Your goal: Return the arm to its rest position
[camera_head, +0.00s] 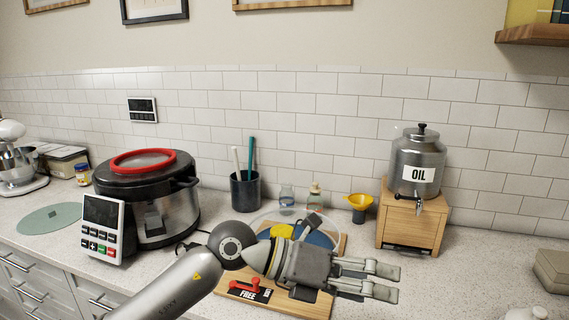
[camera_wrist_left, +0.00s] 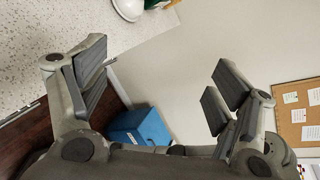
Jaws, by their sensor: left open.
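My left gripper (camera_head: 382,281) reaches in from the lower left in the head view, above the counter, its fingers pointing right. Its two fingers are apart with nothing between them. In the left wrist view the open fingers (camera_wrist_left: 158,88) frame an empty gap, with the counter edge and the room beyond. My left forearm hides part of the counter and part of a wooden board (camera_head: 318,300) below it. My right gripper is in neither view.
A cooker (camera_head: 158,215), a dark utensil cup (camera_head: 245,191) and an oil dispenser (camera_head: 416,165) on a wooden stand (camera_head: 408,226) line the counter. A clear dome and small bottles sit behind my gripper. Counter (camera_head: 470,285) to the right is mostly bare. A blue bin (camera_wrist_left: 142,125) stands below.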

